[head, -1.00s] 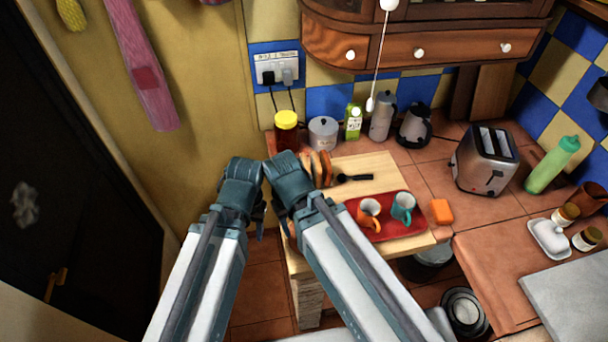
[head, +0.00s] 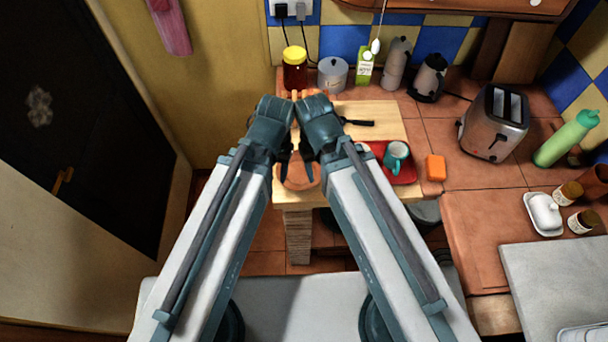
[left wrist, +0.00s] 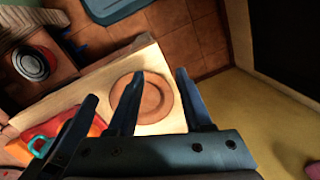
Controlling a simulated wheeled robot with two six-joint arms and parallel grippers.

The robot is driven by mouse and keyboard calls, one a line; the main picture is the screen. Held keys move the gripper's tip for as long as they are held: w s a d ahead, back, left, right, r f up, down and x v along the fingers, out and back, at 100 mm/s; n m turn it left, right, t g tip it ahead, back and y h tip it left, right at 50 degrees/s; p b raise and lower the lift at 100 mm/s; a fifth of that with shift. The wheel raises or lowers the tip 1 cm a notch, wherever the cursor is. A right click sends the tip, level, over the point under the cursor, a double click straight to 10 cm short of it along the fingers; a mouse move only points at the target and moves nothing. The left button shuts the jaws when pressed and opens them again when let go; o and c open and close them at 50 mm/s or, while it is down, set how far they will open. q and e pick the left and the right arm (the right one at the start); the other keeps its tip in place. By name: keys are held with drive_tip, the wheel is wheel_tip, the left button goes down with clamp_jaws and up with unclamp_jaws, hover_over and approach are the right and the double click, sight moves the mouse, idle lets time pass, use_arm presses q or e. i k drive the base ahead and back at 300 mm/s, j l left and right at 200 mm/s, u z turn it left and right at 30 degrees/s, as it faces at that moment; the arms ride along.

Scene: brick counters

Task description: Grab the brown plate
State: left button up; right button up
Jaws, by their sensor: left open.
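The brown plate (head: 299,181) lies flat on the left part of the pale wooden board, partly hidden by my grippers and right arm in the head view. In the left wrist view the round plate (left wrist: 158,100) shows almost whole, near the board's edge. My left gripper (head: 284,163) is open and empty, its fingers pointing down above the plate. In the left wrist view the plate shows behind and between the left gripper's fingers (left wrist: 154,74), with no clear contact. My right gripper (head: 308,150) is close beside the left one; its jaw opening is unclear.
A red tray (head: 407,172) with a teal mug (head: 396,157) is right of my grippers. An orange block (head: 435,167) lies beside it. A yellow-lidded jar (head: 295,68) and a grey pot (head: 333,74) stand behind. A toaster (head: 493,124) stands further right.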

sight(298, 180)
drive_tip(key=k+l, duration=0.75)
drive_tip(key=l, duration=0.15)
drive_tip(key=i+u, duration=0.05)
